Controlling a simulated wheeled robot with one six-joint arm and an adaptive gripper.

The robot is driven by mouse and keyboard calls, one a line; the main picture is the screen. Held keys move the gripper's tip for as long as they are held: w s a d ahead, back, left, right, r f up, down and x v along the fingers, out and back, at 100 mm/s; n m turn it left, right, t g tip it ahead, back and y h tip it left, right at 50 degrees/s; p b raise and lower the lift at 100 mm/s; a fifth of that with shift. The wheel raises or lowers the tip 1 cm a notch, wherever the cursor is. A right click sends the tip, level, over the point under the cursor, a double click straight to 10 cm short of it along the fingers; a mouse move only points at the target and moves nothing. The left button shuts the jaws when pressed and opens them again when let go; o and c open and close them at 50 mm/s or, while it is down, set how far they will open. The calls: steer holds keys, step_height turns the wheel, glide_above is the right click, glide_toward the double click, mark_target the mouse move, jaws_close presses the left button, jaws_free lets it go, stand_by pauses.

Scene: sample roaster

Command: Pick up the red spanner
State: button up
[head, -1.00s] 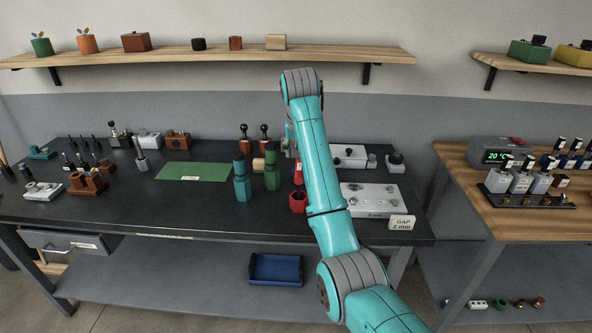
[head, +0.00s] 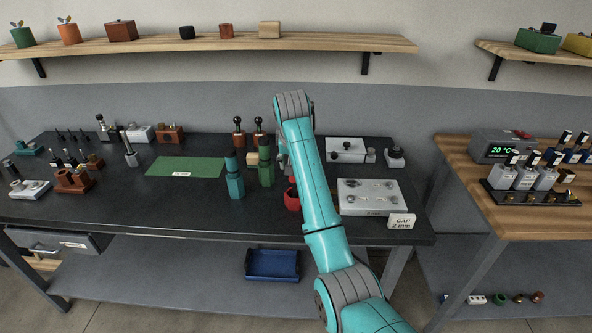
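A red piece (head: 292,199), which looks like the lower part of the red spanner, stands on the dark bench just left of my teal arm. The arm hides its upper part and right side. A teal spanner-like piece (head: 235,179) and a green one (head: 266,165) stand upright to its left. Only a small grey edge of my gripper (head: 283,152) shows beside the arm, above the red piece. Its fingers are hidden behind the arm, so I cannot see whether they touch or hold anything.
A green mat (head: 186,166) lies left of the standing pieces. A pale plate with knobs (head: 369,196) and a "GAP 2 mm" sign (head: 401,221) are close to the arm's right. A shelf (head: 210,46) runs along the wall.

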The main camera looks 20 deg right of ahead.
steer(key=shift+w+f, duration=0.3)
steer(key=shift+f, duration=0.35)
steer(key=shift+d, duration=0.1)
jaws_close()
steer(key=shift+r, duration=0.1)
